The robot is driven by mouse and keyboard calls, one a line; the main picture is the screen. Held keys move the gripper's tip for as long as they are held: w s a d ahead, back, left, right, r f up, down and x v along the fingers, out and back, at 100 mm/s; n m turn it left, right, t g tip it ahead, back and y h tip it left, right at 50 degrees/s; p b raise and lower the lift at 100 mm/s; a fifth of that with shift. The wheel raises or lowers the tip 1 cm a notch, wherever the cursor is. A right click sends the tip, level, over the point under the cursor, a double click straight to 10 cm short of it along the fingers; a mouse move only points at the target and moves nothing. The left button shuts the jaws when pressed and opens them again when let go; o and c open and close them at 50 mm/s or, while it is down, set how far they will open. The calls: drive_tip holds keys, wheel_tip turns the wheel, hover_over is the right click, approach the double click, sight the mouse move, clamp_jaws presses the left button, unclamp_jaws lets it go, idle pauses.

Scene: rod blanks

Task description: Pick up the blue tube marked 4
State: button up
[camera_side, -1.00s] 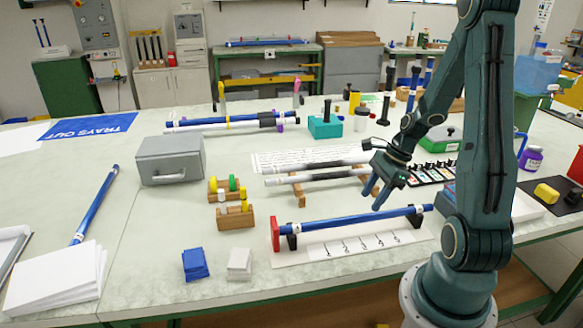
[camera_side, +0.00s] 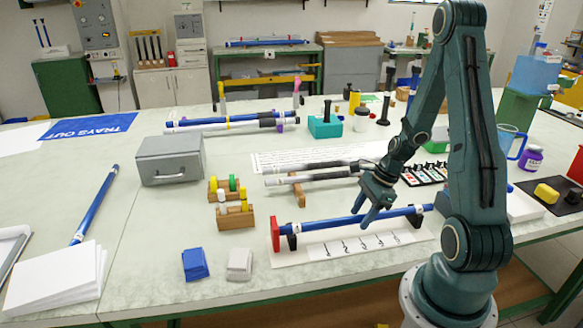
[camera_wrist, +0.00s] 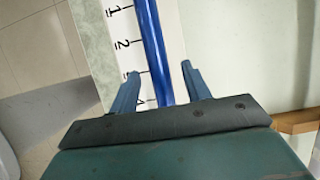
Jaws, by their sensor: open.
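A blue tube (camera_side: 325,222) lies across dark supports on a white strip (camera_side: 290,258), with a red block (camera_side: 275,234) at its left end. Numbers are printed on the strip beside the tube; I see none on the tube itself. My gripper (camera_side: 362,214) is open at the tube, right of its middle. In the wrist view the tube (camera_wrist: 152,40) runs between the two spread fingers of my gripper (camera_wrist: 160,70), with gaps on both sides. Numbers 1 and 2 show clearly there; lower marks are partly hidden by the left finger and gripper body.
Grey rods (camera_side: 320,176) on a wooden stand (camera_side: 297,189) lie just behind the tube. A grey box (camera_side: 170,160), wooden holders (camera_side: 235,216) and another blue tube (camera_side: 95,205) are to the left.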

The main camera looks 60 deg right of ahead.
sight(362, 215)
idle(0.3)
clamp_jaws()
drive_tip(key=shift+r, duration=0.2)
wheel_tip(362, 215, up, 20)
drive_tip(key=shift+f, duration=0.2)
idle(0.7)
idle(0.5)
